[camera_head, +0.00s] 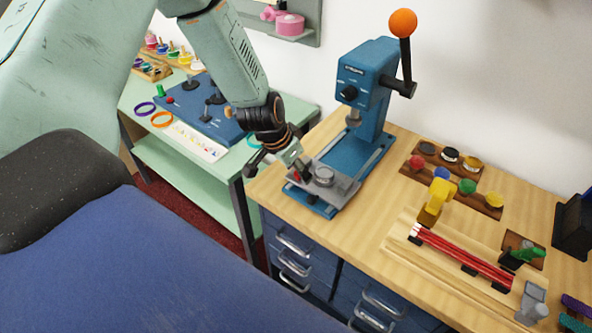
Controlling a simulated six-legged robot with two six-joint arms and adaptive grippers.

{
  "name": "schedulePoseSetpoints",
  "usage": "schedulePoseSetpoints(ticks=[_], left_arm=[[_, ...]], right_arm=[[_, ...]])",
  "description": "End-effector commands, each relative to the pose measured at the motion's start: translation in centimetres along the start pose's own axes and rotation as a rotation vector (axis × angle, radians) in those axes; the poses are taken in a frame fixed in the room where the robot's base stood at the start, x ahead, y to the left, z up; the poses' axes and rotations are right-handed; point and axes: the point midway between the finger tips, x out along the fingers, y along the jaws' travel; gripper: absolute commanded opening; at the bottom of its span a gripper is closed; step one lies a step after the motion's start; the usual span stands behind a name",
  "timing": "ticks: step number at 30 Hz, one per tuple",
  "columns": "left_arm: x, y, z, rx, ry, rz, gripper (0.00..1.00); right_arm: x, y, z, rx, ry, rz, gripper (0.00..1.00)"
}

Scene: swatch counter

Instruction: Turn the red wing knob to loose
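A round grey metal piece (324,175) is just right of the knob on the fixture. My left gripper (275,170) hangs at the fixture's left side, its fingers spread apart. One finger is close to the knob and partly covers it; I cannot tell whether they touch. The other finger is out to the left, past the counter's edge. The knob's exact angle is too small to read. My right gripper is not in view.
The blue press (365,85) rises behind the fixture, its lever ending in an orange ball (403,23). Wooden trays with coloured pieces (455,185) and a rack of red rods (465,255) lie to the right. A green side table (215,185) stands left.

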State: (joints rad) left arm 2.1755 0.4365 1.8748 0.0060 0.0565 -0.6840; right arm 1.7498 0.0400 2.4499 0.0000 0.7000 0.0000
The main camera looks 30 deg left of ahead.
Motion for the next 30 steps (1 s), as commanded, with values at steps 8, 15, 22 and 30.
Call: schedulePoseSetpoints(ticks=[8,15,22,30], left_arm=[[-0.06,-0.01,-0.04,0.000,0.000,0.000,0.43],[-0.06,-0.02,-0.03,0.000,0.000,0.000,0.22],[-0.07,-0.01,-0.04,0.000,0.000,0.000,0.03],[-0.09,0.00,-0.06,-0.003,0.000,-0.001,0.00]], right_arm=[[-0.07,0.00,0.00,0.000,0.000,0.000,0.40],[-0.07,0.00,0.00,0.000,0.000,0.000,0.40],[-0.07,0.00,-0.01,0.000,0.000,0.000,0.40],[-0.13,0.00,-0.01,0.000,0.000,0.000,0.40]])
